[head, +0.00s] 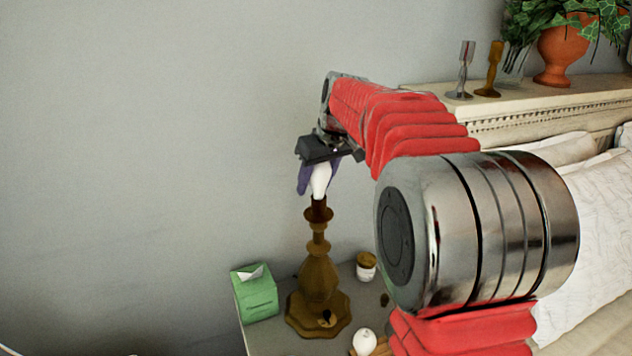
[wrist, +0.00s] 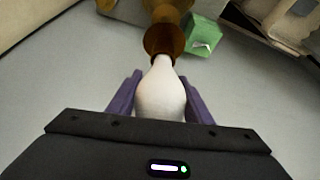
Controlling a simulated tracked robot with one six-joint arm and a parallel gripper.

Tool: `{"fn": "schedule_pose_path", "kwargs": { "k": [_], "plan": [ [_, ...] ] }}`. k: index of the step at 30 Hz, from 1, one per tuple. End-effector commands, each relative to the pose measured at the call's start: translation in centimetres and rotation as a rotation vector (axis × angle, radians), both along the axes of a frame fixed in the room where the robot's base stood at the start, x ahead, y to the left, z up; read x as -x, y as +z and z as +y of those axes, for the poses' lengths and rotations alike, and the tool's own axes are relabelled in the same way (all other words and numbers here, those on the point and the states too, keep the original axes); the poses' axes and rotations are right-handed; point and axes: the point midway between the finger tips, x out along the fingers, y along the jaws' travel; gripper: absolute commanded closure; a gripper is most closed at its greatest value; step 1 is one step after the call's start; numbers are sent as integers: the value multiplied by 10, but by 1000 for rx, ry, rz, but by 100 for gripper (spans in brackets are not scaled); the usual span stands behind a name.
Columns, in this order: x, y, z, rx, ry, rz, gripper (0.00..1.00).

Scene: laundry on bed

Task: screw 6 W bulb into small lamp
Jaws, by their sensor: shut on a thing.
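The small lamp (head: 318,278) is a brown turned base with a wide foot, standing upright on the bedside table. A white bulb (head: 320,181) is upright at the top of the lamp, its lower end at the socket (head: 318,211). My gripper (head: 317,182) is shut on this bulb from above, with purple fingers on both sides of it. In the wrist view the bulb (wrist: 161,92) sits between the fingers, its narrow end meeting the brown socket (wrist: 163,42). I cannot tell how deep it is in the socket. No wattage mark is readable.
The bedside table (head: 262,341) also holds a green tissue box (head: 255,292) left of the lamp, a small lidded jar (head: 366,266) to the right and a round white object (head: 364,341) in front. The bed's headboard (head: 480,112) with candlesticks and a potted plant (head: 562,50) is at right.

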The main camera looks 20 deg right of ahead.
Motion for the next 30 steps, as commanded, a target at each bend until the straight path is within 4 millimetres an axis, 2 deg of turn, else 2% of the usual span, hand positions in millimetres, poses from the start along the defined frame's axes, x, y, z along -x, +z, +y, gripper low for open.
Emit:
{"fn": "schedule_pose_path", "kwargs": {
  "k": [15, 30],
  "plan": [
    [0, 0, -5, 2, -269, 0, 77],
    [0, 0, -5, 2, -326, 1, 77]
  ]
}}
